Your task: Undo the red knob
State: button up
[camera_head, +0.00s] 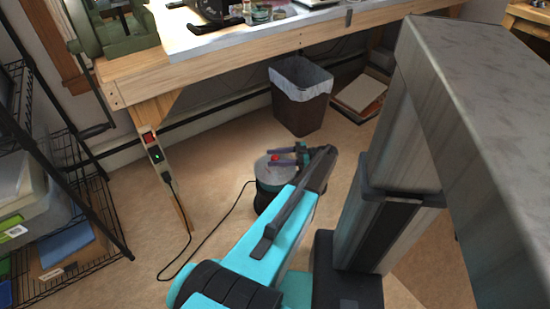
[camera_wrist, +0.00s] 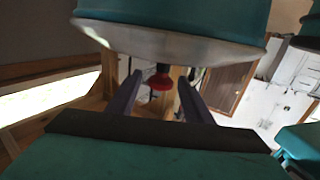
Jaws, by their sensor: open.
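The red knob (camera_head: 275,158) sits on the pale top of a round teal canister (camera_head: 264,184) standing on the floor. In the wrist view the knob (camera_wrist: 160,82) hangs on a dark stem below the canister's pale face (camera_wrist: 170,42), as that view looks upside down. My gripper (camera_head: 284,156) is at the canister's top. Its fingers are open, one on each side of the knob, with visible gaps between finger and knob in the wrist view (camera_wrist: 159,80). My arm hides the canister's right side.
A black cable (camera_head: 213,227) runs from the canister to a socket on the workbench leg (camera_head: 168,180). A lined waste bin (camera_head: 300,105) stands behind. A wire shelf (camera_head: 70,190) is at left.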

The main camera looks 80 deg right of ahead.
aim_at(275, 158)
jog(key=shift+r+p, duration=1.9)
jog(key=shift+r, duration=0.05)
jog(key=s+a+r+p, duration=0.1)
jog(key=a+p, duration=1.3)
jog(key=a, duration=0.2)
jog(key=shift+s, duration=0.4)
jog(key=shift+s, duration=0.1)
